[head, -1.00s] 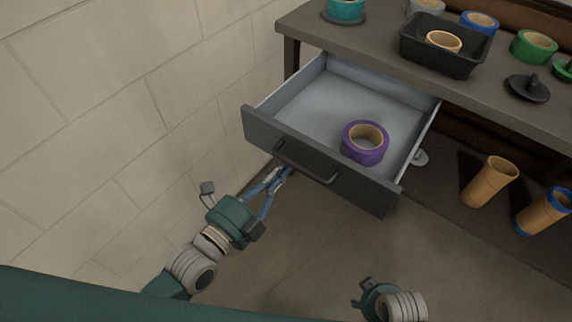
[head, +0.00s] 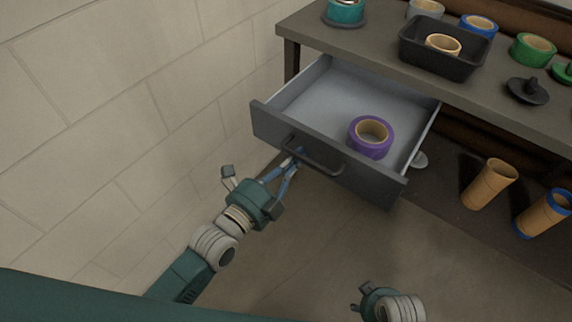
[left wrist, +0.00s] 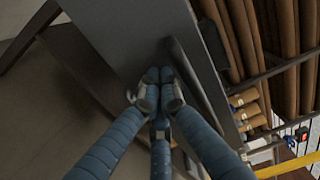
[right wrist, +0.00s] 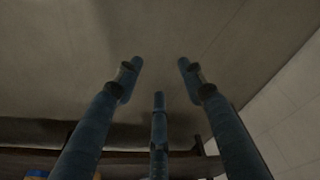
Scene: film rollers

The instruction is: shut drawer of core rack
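The grey drawer (head: 315,160) of the rack stands open. A purple roll (head: 371,137) with a tan core lies inside it towards the front right. The drawer's dark bar handle (head: 313,157) is on its front; the handle also shows in the left wrist view (left wrist: 195,80). My left gripper (head: 296,157) is at the drawer front by the handle's left end. Its fingertips (left wrist: 157,76) are together against the front, beside the handle and not visibly around it. My right gripper (head: 357,300) is low in front of the rack; its fingers (right wrist: 160,68) are apart and empty.
The rack's top (head: 385,57) carries a black tray (head: 443,62) with a tan core, a teal roll (head: 345,10), a green roll (head: 534,48) and dark spindles. Tan cores (head: 489,184) stand on the lower shelf. A block wall (head: 130,120) is close on the left.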

